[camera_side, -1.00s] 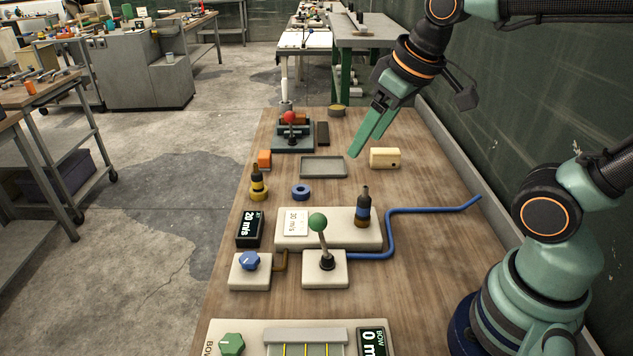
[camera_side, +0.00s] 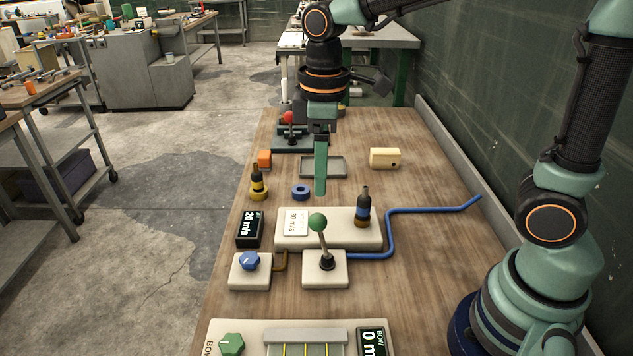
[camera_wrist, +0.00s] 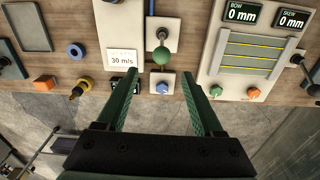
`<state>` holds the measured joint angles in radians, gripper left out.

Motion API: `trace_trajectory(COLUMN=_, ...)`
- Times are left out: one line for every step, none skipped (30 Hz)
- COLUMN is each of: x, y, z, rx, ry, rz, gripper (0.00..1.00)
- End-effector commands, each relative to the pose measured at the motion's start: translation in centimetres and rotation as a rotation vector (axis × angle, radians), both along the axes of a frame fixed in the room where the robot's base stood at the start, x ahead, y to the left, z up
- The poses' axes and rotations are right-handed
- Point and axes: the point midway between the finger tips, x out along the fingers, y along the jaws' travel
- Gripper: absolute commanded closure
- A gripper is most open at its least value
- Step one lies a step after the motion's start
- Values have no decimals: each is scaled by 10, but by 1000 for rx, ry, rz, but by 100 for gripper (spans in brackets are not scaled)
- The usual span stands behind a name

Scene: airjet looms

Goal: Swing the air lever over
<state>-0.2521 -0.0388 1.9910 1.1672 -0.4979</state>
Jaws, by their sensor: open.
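The air lever (camera_side: 322,240) has a green ball knob on a metal stem. It stands on a pale square base, its stem tilted a little to the left in the side view. In the wrist view the green knob (camera_wrist: 161,55) shows ahead of the fingertips, between their lines. My gripper (camera_side: 320,192) points down above the bench, behind the lever and apart from it. In the wrist view my gripper (camera_wrist: 166,75) has its two green fingers spread with nothing held between them.
A blue knob (camera_side: 250,261) sits left of the lever base. Behind is a pale block with a 30 m/s card (camera_side: 295,222) and a dark nozzle with a blue band (camera_side: 363,208). A blue pipe (camera_side: 388,230) runs right. A red-knobbed lever (camera_side: 289,118) stands farther back.

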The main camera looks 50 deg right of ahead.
Motion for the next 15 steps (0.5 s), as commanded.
trace_trajectory(x=1, y=3, z=-2, rx=-4, ry=13, rz=21, gripper=31)
trace_trajectory(x=1, y=4, z=-3, rx=-5, ry=18, rz=29, gripper=31)
trace_trajectory(x=2, y=5, z=-4, rx=-6, ry=22, rz=36, gripper=31)
trace_trajectory(x=2, y=5, z=-5, rx=-7, ry=24, rz=38, gripper=31)
trace_trajectory(x=2, y=5, z=-6, rx=-7, ry=25, rz=40, gripper=31)
trace_trajectory(x=2, y=5, z=-8, rx=-7, ry=25, rz=40, gripper=31)
trace_trajectory(x=2, y=5, z=-9, rx=-7, ry=25, rz=39, gripper=31)
trace_trajectory(x=2, y=5, z=-11, rx=-6, ry=25, rz=39, gripper=31)
trace_trajectory(x=2, y=5, z=-14, rx=-7, ry=24, rz=39, gripper=31)
trace_trajectory(x=2, y=5, z=-16, rx=-6, ry=25, rz=38, gripper=31)
trace_trajectory(x=2, y=5, z=-19, rx=-7, ry=25, rz=38, gripper=31)
trace_trajectory(x=1, y=5, z=-24, rx=-7, ry=25, rz=38, gripper=31)
trace_trajectory(x=1, y=5, z=-27, rx=-8, ry=26, rz=37, gripper=31)
trace_trajectory(x=1, y=5, z=-30, rx=-7, ry=25, rz=37, gripper=31)
trace_trajectory(x=1, y=5, z=-35, rx=-7, ry=25, rz=37, gripper=31)
